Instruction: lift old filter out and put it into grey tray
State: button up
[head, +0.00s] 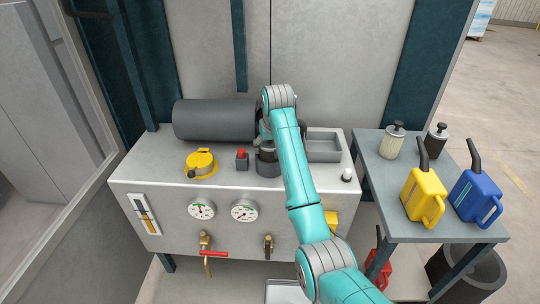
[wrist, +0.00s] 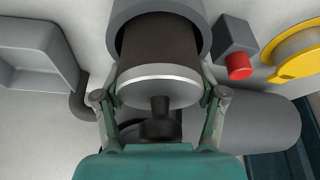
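The old filter (wrist: 160,60), a dark brown cylinder with a pale end cap and a black knob, stands partly inside its grey round housing (wrist: 205,15). Its upper part sticks out of the housing. In the head view the housing (head: 268,169) is on the bench top, with the dark filter (head: 268,153) above its rim. My gripper (wrist: 160,88) reaches down from above, one finger against each side of the filter near the cap, and looks shut on it. The grey tray (head: 324,154) is right of the housing, partly behind my arm; it shows at upper left in the wrist view (wrist: 32,62).
Left of the housing are a red-topped block (head: 242,161) and a yellow cap (head: 201,163). A large dark cylinder (head: 214,120) lies behind. A side table (head: 393,180) holds yellow and blue cans.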

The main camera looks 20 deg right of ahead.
jog(key=shift+c, duration=1.1)
jog(key=shift+r, duration=0.1)
notch_tip(320, 180, up, 10)
jog(key=shift+f, duration=0.1)
